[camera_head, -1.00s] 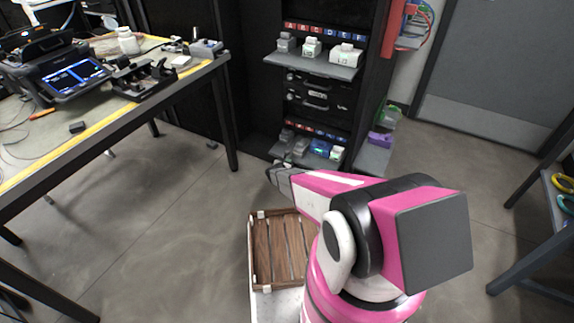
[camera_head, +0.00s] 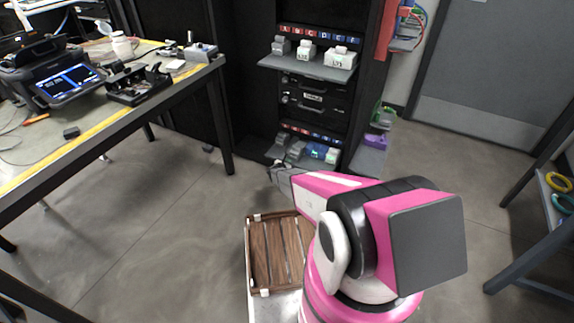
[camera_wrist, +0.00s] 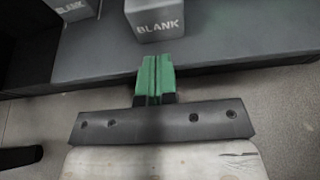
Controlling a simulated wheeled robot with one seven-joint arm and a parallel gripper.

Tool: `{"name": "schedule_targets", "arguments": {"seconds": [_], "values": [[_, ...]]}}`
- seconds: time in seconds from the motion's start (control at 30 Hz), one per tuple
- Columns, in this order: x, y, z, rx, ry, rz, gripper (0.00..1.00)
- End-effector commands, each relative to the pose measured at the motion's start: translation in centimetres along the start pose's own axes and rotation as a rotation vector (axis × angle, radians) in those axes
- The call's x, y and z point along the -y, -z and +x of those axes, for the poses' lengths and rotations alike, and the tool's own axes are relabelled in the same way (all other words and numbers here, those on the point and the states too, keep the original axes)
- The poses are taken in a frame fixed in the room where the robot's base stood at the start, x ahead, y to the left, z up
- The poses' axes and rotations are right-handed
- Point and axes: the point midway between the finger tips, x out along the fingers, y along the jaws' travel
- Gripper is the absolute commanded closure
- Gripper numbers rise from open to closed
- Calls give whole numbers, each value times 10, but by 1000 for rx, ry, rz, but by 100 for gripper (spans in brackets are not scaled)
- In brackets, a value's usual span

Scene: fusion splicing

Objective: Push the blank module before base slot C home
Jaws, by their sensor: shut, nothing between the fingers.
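A grey module marked BLANK (camera_wrist: 158,26) sits on the grey lower shelf (camera_wrist: 215,55) in the wrist view, straight ahead of my gripper (camera_wrist: 154,62). The green fingers are shut and empty, pointing at the module's front with a small gap that looks clear. Another grey BLANK module (camera_wrist: 74,8) stands to its left. In the head view my gripper (camera_head: 276,170) is at the front of the lower shelf, by the grey modules (camera_head: 295,150) under a row of coloured labels (camera_head: 311,133). The individual slot letters there are too small to read.
An upper shelf (camera_head: 308,63) holds modules under labels A to F. Black drawers (camera_head: 314,97) lie between the shelves. A purple item (camera_head: 376,141) is at the right. A wooden-slatted tray (camera_head: 275,250) is below my arm. A workbench (camera_head: 60,150) stands at left.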

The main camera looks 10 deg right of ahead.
Motion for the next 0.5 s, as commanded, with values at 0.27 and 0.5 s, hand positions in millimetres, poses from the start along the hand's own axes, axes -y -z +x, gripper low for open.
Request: {"name": "schedule_targets", "arguments": {"seconds": [0.27, 0.5], "values": [[-1, -3, 14, -1, -1, 0, 100], [-1, -8, 26, 0, -1, 0, 100]]}}
